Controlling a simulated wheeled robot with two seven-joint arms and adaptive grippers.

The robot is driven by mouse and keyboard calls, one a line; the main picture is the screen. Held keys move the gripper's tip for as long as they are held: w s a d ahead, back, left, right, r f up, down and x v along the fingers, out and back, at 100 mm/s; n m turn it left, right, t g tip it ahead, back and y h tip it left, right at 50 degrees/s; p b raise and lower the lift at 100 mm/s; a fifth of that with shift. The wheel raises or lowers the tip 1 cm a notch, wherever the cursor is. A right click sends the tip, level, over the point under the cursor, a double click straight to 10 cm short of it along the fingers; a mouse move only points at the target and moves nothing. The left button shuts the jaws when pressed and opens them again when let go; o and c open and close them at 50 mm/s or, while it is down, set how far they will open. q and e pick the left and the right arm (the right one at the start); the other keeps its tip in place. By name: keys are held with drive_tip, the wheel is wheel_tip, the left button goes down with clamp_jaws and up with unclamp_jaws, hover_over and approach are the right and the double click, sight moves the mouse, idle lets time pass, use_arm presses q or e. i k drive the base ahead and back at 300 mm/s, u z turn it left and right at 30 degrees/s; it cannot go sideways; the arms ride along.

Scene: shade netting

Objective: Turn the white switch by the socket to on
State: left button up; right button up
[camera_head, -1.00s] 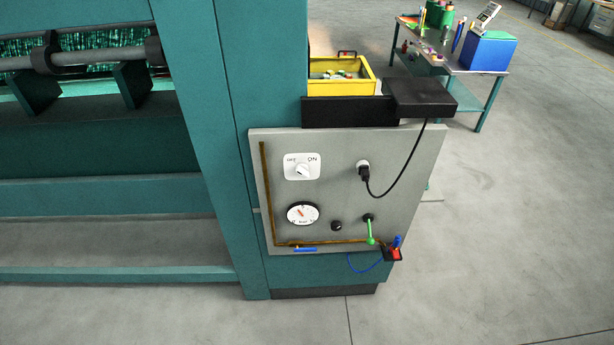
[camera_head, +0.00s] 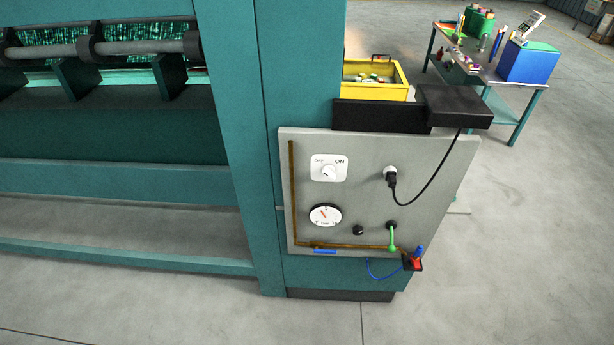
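The white switch (camera_head: 328,171) is a round knob on a white plate marked OFF at upper left and ON at upper right. It is on the grey panel (camera_head: 440,205) on the teal machine. The knob is small in view, and I cannot tell for sure which mark it points to. The socket (camera_head: 390,173) is to its right, with a black plug (camera_head: 391,182) in it and a black cable (camera_head: 432,185) running up to a black box (camera_head: 455,105). Neither of my grippers is in view.
Below the switch is a round gauge (camera_head: 325,215), with a black knob (camera_head: 358,230) and a green lever (camera_head: 392,237) to its right. A red and blue part (camera_head: 413,260) sits at the panel's lower right corner. The floor (camera_head: 525,260) in front and right is clear.

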sight(329, 171)
drive_tip(key=u, duration=0.9)
drive_tip(key=k, duration=1.35)
drive_tip(key=z, duration=1.5)
drive_tip(key=i, duration=1)
drive_tip(key=z, duration=0.05)
